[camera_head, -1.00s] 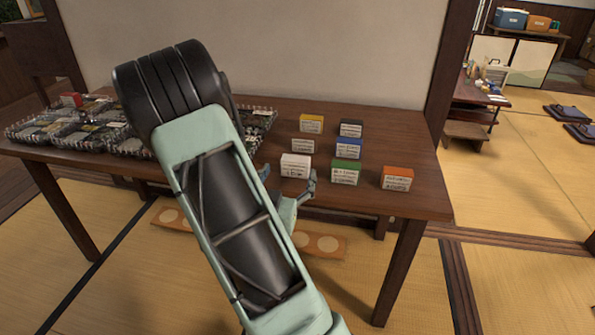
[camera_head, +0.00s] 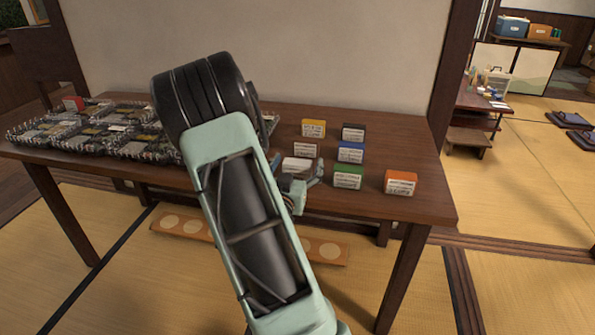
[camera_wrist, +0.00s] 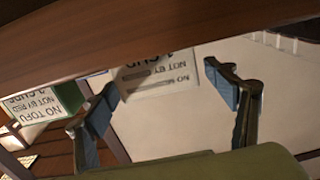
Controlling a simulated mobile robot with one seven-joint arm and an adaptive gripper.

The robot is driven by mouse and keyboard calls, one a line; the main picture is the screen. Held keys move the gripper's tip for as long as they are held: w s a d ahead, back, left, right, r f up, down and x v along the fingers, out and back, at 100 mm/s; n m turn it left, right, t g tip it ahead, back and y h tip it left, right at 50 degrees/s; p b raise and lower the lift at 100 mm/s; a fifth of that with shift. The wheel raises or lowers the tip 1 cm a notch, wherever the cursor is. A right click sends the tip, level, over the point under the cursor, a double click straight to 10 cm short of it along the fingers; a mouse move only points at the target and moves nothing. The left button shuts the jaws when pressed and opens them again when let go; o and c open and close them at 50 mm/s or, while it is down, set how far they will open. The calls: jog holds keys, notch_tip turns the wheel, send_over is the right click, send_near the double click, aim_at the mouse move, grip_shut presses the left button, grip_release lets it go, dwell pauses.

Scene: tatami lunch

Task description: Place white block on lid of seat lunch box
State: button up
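The white block (camera_head: 297,164) stands on the wooden table in the front row of labelled blocks, left of the green block. My gripper (camera_head: 300,178) is in front of it and partly covers it in the head view. In the wrist view the white block (camera_wrist: 155,82) shows upside down with printed text, between the two spread fingers (camera_wrist: 165,100). The gripper is open and does not visibly touch it. Several dark lunch boxes (camera_head: 60,130) with see-through tops sit on the left of the table. My arm hides part of them, and I cannot tell which is the seat one.
Orange (camera_head: 400,183), blue (camera_head: 351,152), black (camera_head: 353,132), yellow (camera_head: 313,128) and pale (camera_head: 305,150) blocks stand around. A red block (camera_head: 73,104) rests on the lunch boxes. A wall is behind.

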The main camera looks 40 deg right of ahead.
aim_at(296, 162)
jog(key=c, duration=1.3)
jog(key=shift+r, duration=0.6)
jog(key=r, duration=0.1)
jog(key=r+p, duration=0.1)
jog(key=r, duration=0.1)
jog(key=shift+a, duration=0.3)
jog(key=shift+s+a+r+p, duration=0.35)
jog(key=shift+s+a+r, duration=0.55)
jog(key=shift+a+r, duration=0.85)
jog(key=shift+s+a+r+p, duration=0.3)
jog(key=shift+s+a+r, duration=0.75)
jog(key=shift+a, duration=1.35)
jog(key=shift+s+a+r+p, duration=0.35)
jog(key=shift+s+a+r, duration=0.4)
jog(key=shift+a+r, duration=1.05)
